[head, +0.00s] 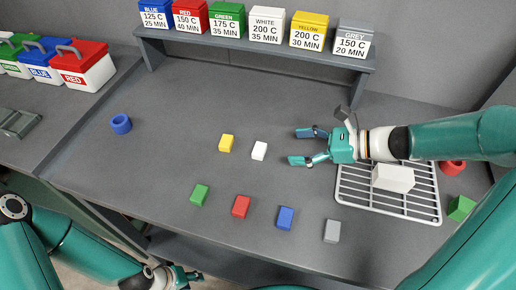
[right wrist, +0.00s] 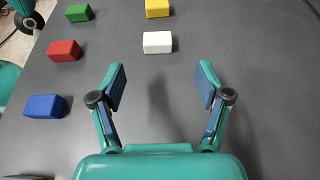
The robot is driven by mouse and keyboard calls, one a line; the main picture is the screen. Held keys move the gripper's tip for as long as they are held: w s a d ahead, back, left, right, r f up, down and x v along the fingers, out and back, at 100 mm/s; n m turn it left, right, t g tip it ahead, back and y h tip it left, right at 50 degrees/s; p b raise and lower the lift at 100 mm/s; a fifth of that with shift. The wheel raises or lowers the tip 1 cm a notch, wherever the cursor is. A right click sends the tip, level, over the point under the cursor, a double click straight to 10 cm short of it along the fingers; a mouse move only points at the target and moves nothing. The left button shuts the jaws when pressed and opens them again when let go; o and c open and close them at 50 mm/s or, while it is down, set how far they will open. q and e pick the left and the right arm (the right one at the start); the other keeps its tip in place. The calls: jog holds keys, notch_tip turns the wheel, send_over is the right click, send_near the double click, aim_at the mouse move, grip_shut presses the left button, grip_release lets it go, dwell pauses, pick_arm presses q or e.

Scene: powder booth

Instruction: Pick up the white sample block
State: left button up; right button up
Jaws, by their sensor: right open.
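The small white sample block (head: 259,151) lies on the grey table, right of the yellow block. It also shows in the right wrist view (right wrist: 157,42), ahead of the fingertips and a little left of the middle between them. My right gripper (head: 301,146) is open and empty, a short way right of the white block and apart from it. Its two spread fingers show in the right wrist view (right wrist: 160,80). My left gripper (head: 188,278) is at the bottom of the head view, low by the table's front edge; its fingers are too small to read.
Yellow (head: 226,143), green (head: 199,195), red (head: 241,206), blue (head: 285,218) and grey (head: 332,231) blocks lie nearby. A wire rack (head: 357,193) holds a larger white block (head: 393,178). A blue ring (head: 121,124) lies left. Labelled boxes line the back shelf (head: 260,47).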

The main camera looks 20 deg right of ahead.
aim_at(262, 148)
jog(key=x, duration=0.9)
jog(key=shift+a+f, duration=0.3)
jog(key=shift+a, duration=0.05)
jog(key=shift+c, duration=0.2)
jog(key=shift+w, duration=0.1)
jog(key=c, duration=1.2)
jog(key=shift+r, duration=0.1)
